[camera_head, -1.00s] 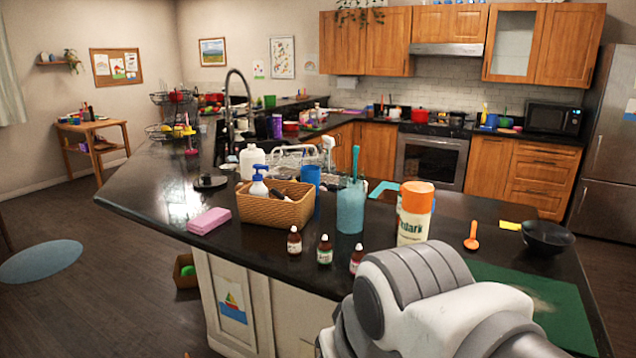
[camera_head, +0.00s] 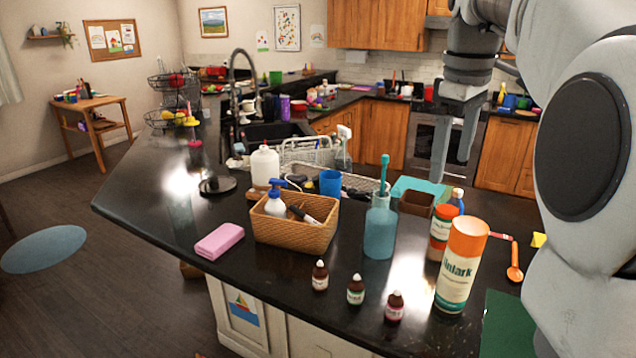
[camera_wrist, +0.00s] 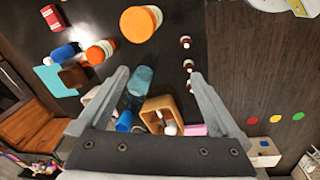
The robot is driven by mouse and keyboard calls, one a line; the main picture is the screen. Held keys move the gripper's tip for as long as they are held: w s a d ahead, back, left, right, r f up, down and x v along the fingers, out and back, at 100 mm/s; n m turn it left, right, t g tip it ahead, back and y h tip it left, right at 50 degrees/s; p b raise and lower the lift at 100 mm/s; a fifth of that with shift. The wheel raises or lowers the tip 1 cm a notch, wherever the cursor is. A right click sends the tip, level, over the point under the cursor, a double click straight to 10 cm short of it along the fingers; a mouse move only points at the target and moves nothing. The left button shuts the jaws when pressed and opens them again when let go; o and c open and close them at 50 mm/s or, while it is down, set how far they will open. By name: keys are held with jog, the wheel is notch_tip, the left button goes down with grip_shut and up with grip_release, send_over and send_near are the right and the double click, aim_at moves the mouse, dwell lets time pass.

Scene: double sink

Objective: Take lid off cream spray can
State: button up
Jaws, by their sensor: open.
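The cream spray can (camera_head: 457,280) stands upright near the counter's front edge in the head view. Its orange lid (camera_head: 468,240) is on top. In the wrist view the orange lid (camera_wrist: 139,24) shows from above at the top, beyond my fingertips. My gripper (camera_head: 450,160) hangs fingers down above and behind the can in the head view, apart from it. In the wrist view my gripper (camera_wrist: 160,76) is open, with nothing held between the fingers.
An orange spoon (camera_head: 515,262) lies right.

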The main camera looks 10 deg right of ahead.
jog(key=r+n+g, duration=0.1)
send_over(471, 225)
jog(key=shift+y, duration=0.4)
notch_tip(471, 225, down, 12)
jog(key=shift+w+r+b, duration=0.1)
jog(key=shift+r+b, duration=0.05)
jog(key=shift+b, duration=0.5)
jog(key=shift+f, duration=2.7)
jog(key=c, duration=1.1)
jog(key=shift+r, duration=0.2)
notch_tip(471, 225, up, 4)
jog(key=shift+w+r, duration=0.1)
jog(key=shift+w, duration=0.05)
jog(key=w+r+p, duration=0.1)
jog(key=w+r, duration=0.1)
jog(key=w, duration=0.1)
jog(key=w+r+p, duration=0.1)
jog(key=w+r, duration=0.1)
jog(key=w, duration=0.2)
jog(key=w+r+p, duration=0.1)
jog(key=w+r, duration=0.1)
jog(key=w, duration=0.2)
jog(key=shift+w+a+r+p, duration=0.1)
jog(key=shift+r+p, duration=0.15)
jog(key=shift+p, duration=0.1)
